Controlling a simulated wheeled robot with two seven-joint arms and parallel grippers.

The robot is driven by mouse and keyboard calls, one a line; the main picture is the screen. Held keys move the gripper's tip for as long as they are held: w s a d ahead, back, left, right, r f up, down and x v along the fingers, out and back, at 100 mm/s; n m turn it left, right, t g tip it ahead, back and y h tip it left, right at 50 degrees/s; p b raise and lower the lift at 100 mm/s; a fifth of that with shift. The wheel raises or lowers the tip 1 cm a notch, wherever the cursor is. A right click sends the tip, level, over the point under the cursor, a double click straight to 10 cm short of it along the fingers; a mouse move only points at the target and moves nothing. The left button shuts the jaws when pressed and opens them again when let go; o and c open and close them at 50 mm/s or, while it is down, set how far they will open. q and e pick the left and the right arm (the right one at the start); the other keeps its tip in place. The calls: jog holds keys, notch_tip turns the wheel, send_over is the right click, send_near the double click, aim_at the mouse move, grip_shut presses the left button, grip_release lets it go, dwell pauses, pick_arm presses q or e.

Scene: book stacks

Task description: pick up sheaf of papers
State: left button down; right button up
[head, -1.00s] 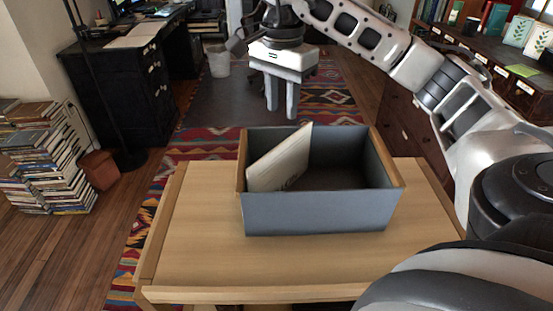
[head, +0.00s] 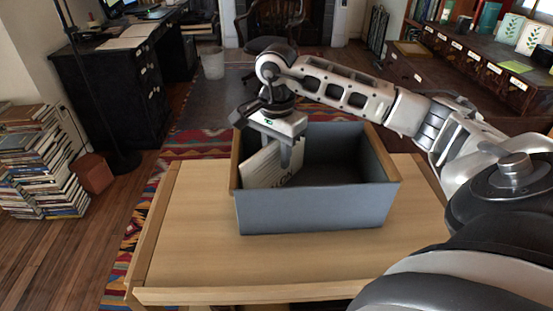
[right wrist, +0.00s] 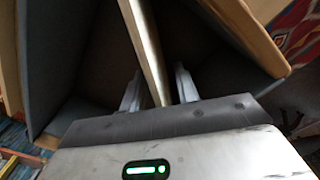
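The sheaf of papers (head: 264,168) is a thin, cream-coloured stack with dark lettering. It leans tilted at the left side inside a grey box (head: 315,211). My right gripper (head: 286,160) reaches down into the box at the sheaf's upper part and hides some of it. In the right wrist view the sheaf (right wrist: 146,45) runs edge-on between the two fingers of my right gripper (right wrist: 157,78). The fingers are open, with a gap on each side of the sheaf. My left gripper is not in view.
The box has wooden end panels and stands on a light wooden table (head: 195,250). The rest of the box looks empty. Book stacks (head: 40,165) stand on the floor at left, and a dark desk (head: 105,95) is behind them. A drawer cabinet (head: 470,75) is at right.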

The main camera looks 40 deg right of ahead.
grip_shut()
jog(key=shift+r, duration=0.15)
